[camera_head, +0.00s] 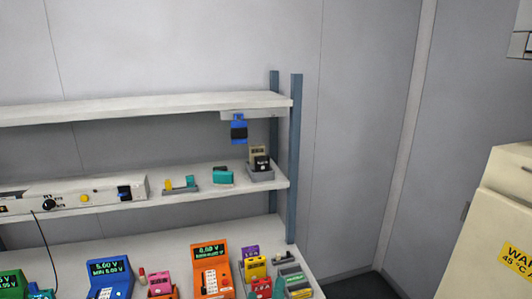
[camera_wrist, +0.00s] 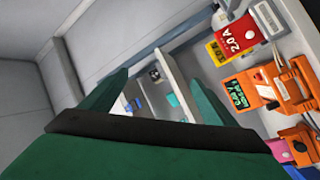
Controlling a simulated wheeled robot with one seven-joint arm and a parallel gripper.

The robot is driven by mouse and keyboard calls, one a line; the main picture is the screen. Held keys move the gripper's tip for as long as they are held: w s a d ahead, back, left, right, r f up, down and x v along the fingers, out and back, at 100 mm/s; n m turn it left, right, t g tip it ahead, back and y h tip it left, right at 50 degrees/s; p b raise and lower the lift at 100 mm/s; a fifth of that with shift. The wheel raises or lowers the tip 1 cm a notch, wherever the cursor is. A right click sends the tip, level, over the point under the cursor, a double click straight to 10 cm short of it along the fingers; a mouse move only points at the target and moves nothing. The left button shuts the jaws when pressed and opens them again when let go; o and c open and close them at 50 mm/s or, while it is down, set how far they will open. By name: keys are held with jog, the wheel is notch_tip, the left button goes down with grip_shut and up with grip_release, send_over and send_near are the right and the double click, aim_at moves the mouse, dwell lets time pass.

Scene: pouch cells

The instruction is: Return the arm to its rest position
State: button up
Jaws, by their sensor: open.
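My gripper (camera_wrist: 141,62) shows in the wrist view as two green fingers rising from a dark bar and green body. The fingers stand apart with nothing between them. Beyond them, tilted in the view, are the shelf and bench, at some distance. In the head view my arm and gripper do not show clearly, so their place over the bench cannot be told there.
A shelf unit with a blue-grey post (camera_head: 295,150) stands over the bench. The bench holds orange (camera_head: 210,268) and blue (camera_head: 108,278) meters and small coloured items. A cream cabinet (camera_head: 490,220) with a yellow warning label stands right. Floor shows between them.

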jog(key=s+d+f+g+y, duration=0.2)
jog(key=s+f+y, duration=0.3)
jog(key=s+f, duration=1.2)
jog(key=s+a+m+g, duration=0.1)
jog(key=s+m, duration=0.6)
jog(key=s, duration=1.4)
jog(key=shift+s+a+f+h, duration=0.2)
jog(key=shift+s+f+h, duration=0.1)
jog(key=shift+c, duration=0.4)
